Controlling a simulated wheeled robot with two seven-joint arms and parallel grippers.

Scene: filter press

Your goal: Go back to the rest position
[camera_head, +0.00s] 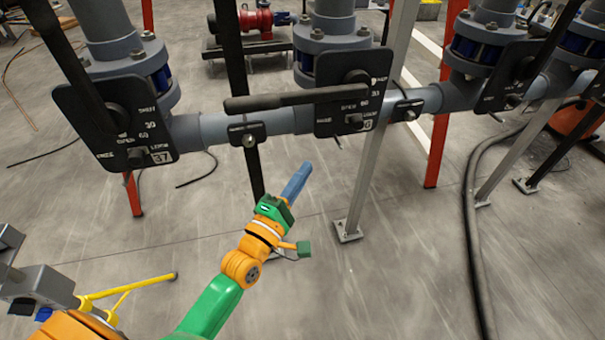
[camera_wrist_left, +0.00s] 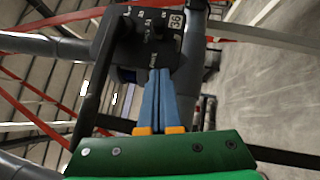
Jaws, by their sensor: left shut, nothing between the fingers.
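My left gripper (camera_head: 304,168) is in the middle of the head view, in front of and below the grey pipe (camera_head: 282,121). Its blue fingers are together with nothing between them and point up and away. In the left wrist view the shut fingers (camera_wrist_left: 160,72) point toward a black valve plate (camera_wrist_left: 142,38) marked 36. In the head view, that middle valve plate (camera_head: 340,116) has a long black lever (camera_head: 268,102) lying roughly level, pointing left. The gripper appears apart from the lever and plate. My right gripper is not in view.
Another valve plate (camera_head: 115,140), marked 37, is at left with its lever (camera_head: 70,62) tilted up. Grey and red posts (camera_head: 375,130) stand under the pipe. A dark hose (camera_head: 470,220) runs along the floor at right. The floor (camera_head: 390,290) right of my left arm is clear.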

